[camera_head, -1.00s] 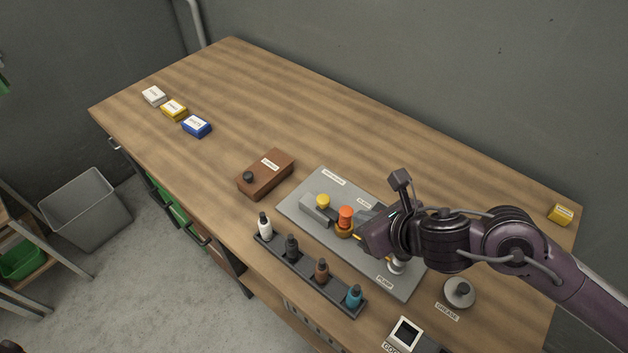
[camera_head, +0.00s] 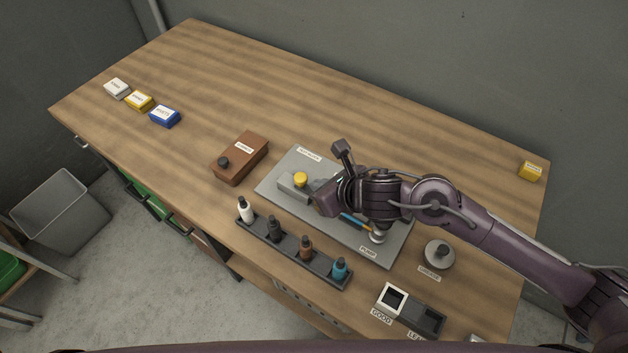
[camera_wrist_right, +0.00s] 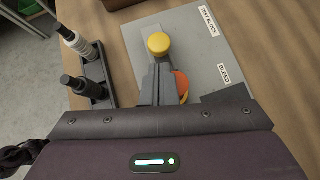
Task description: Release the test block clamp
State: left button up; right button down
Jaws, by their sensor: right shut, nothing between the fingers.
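The grey test block (camera_head: 290,184) with a yellow knob (camera_head: 300,179) on top sits at the left end of a grey plate (camera_head: 375,250). My right gripper (camera_head: 316,200) is shut and empty, low over the plate just right of the yellow knob. In the right wrist view the closed fingers (camera_wrist_right: 155,86) point toward the yellow knob (camera_wrist_right: 158,44). I cannot tell whether they touch the block. An orange round part (camera_wrist_right: 182,86) is partly hidden beside the fingers; my gripper hides it in the head view. My left gripper is not in view.
A rack (camera_head: 290,252) of several bottles stands in front of the plate. A brown box (camera_head: 241,160) lies left of it. The pump knob (camera_head: 378,235), a round grease pot (camera_head: 439,254) and a two-part tray (camera_head: 430,318) are to the right.

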aim_at(295, 176)
jog(key=shift+x, duration=1.45)
jog(key=shift+a, duration=0.1)
jog(key=shift+w+a+b, duration=0.7)
jog(key=shift+a, duration=0.25)
jog(key=shift+w+a, duration=0.3)
jog(key=shift+a, duration=0.2)
jog(key=shift+s+d, duration=0.1)
jog(key=shift+r, duration=0.1)
